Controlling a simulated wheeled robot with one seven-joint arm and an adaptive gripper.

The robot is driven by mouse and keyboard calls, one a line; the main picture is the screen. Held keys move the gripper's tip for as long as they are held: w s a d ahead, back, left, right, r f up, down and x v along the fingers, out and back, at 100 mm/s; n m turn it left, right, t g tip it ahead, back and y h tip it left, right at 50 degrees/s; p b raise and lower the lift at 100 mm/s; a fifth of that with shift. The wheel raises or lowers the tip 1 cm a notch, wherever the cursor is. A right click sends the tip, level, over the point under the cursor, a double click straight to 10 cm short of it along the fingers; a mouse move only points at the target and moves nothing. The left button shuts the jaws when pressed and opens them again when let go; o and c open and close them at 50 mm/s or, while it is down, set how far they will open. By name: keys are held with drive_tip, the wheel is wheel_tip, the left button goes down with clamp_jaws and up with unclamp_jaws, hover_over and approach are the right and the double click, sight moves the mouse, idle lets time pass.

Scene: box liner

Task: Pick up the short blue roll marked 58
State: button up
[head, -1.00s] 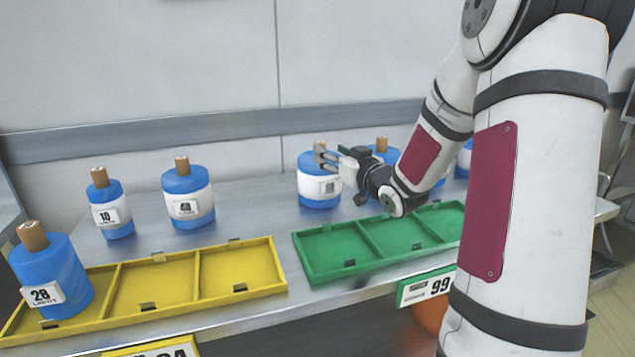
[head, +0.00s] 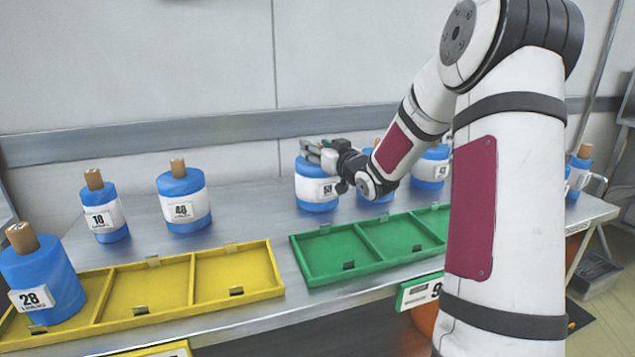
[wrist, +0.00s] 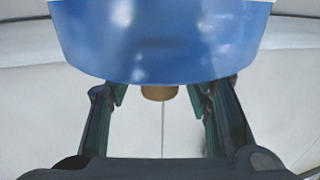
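A short blue roll (head: 316,187) with a white band and a small label stands upright on the grey bench behind the green tray; the label's number is too small to read surely. My gripper (head: 312,149) is at the top of this roll, reaching in from the right, and hides its core in the head view. In the wrist view the blue roll (wrist: 160,40) fills the upper part, and its brown core (wrist: 159,92) shows between my two fingers. The fingers are apart, with a gap on each side of the core.
Other blue rolls stand behind and right of my gripper (head: 430,168), and at left, marked 10 (head: 104,218) and 40 (head: 183,210). Roll 28 (head: 42,280) stands in the yellow tray (head: 265,293). The green tray (head: 345,277) has empty compartments in front.

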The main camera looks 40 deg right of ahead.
clamp_jaws()
drive_tip(key=shift+r, duration=0.15)
drive_tip(key=shift+r, duration=0.15)
